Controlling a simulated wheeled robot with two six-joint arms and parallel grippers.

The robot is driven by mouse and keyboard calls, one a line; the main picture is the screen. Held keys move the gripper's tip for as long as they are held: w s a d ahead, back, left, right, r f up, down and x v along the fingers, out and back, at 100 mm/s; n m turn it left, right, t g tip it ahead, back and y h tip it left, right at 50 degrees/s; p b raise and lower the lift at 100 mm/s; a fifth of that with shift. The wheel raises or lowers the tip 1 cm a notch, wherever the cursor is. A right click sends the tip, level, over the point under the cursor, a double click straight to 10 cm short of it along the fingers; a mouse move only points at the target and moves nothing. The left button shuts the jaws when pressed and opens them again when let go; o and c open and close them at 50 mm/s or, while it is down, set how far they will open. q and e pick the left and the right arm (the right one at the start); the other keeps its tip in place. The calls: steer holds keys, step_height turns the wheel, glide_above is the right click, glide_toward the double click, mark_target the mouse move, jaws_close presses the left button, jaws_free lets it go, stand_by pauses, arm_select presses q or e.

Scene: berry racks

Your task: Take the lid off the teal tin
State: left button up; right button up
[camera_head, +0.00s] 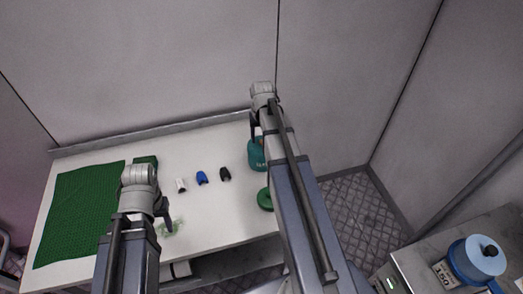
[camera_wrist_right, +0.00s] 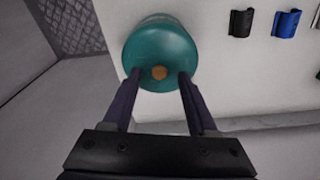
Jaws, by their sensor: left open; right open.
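The teal tin (camera_head: 256,160) stands near the table's right end, partly hidden by my right arm in the head view. In the right wrist view the tin (camera_wrist_right: 160,40) shows its round teal top with a small orange-brown knob (camera_wrist_right: 159,72). My right gripper (camera_wrist_right: 159,77) is open, with one finger on each side of the knob; I cannot tell whether they touch it. It also shows at the tin in the head view (camera_head: 256,130). My left gripper (camera_head: 163,212) is open and empty above the table, left of the tin.
A white clip (camera_head: 181,185), a blue clip (camera_head: 202,177) and a black clip (camera_head: 225,174) lie mid-table. A green mat (camera_head: 80,210) covers the left end. A green sprig (camera_head: 172,228) is near my left gripper. A green round thing (camera_head: 264,199) sits by my right arm.

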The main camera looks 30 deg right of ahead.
steer(key=shift+f, duration=0.7)
steer(key=shift+r, duration=0.1)
jaws_close()
